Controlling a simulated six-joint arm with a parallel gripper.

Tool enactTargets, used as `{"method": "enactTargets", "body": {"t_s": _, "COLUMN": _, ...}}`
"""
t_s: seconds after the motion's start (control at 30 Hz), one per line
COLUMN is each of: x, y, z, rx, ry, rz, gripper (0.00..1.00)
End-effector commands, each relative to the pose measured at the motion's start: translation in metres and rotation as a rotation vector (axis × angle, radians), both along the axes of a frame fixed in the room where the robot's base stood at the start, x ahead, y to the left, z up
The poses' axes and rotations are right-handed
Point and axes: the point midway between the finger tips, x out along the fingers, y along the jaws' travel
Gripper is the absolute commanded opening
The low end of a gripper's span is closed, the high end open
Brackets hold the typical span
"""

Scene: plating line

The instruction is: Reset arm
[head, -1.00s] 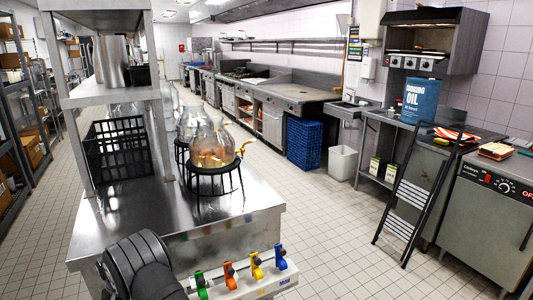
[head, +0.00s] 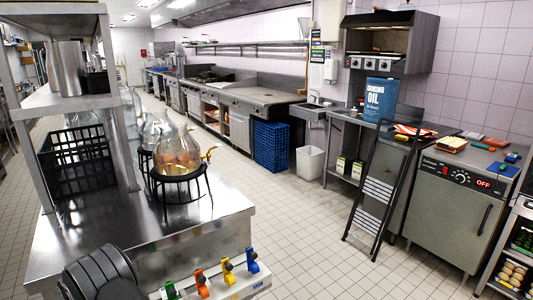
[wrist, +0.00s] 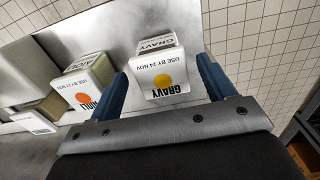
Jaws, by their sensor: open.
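My gripper (wrist: 162,88) shows in the wrist view with its two blue fingers spread apart. A white tub labelled GRAVY (wrist: 160,75), with an orange dot and a use-by date, shows between and beyond the fingers. I cannot tell how far it is from the fingertips. Nothing is seen clamped in the jaws. In the head view my dark arm link shows at the bottom left; the gripper is not seen there.
A steel counter (head: 225,215) bears a glass dispenser (head: 177,152) on a black stand and a black crate (head: 75,160). A black folding ladder (head: 375,190) leans near the counter with the cooking oil tin (head: 380,98). Tiled floor (head: 290,225) lies clear between.

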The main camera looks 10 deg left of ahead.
Motion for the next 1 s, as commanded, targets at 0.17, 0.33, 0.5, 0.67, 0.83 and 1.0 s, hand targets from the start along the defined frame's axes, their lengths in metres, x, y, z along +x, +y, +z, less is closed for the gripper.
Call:
{"method": "enactTargets", "body": {"t_s": 0.17, "x": 0.0, "y": 0.001, "z": 0.044, "rx": 0.004, "ry": -0.001, "rz": 0.0, "gripper": 0.76}}
{"method": "enactTargets", "body": {"t_s": 0.33, "x": 0.0, "y": 0.001, "z": 0.078, "rx": 0.005, "ry": -0.001, "rz": 0.0, "gripper": 0.76}}
{"method": "enactTargets", "body": {"t_s": 0.5, "x": 0.0, "y": 0.001, "z": 0.112, "rx": 0.004, "ry": 0.0, "rz": 0.0, "gripper": 0.76}}
{"method": "enactTargets", "body": {"t_s": 0.67, "x": -0.001, "y": 0.0, "z": 0.092, "rx": -0.003, "ry": 0.003, "rz": 0.0, "gripper": 0.76}}
{"method": "enactTargets", "body": {"t_s": 0.83, "x": 0.0, "y": 0.0, "z": 0.058, "rx": -0.002, "ry": 0.002, "rz": 0.0, "gripper": 0.76}}
{"method": "enactTargets", "body": {"t_s": 1.0, "x": 0.0, "y": 0.0, "z": 0.024, "rx": -0.001, "ry": 0.001, "rz": 0.0, "gripper": 0.76}}
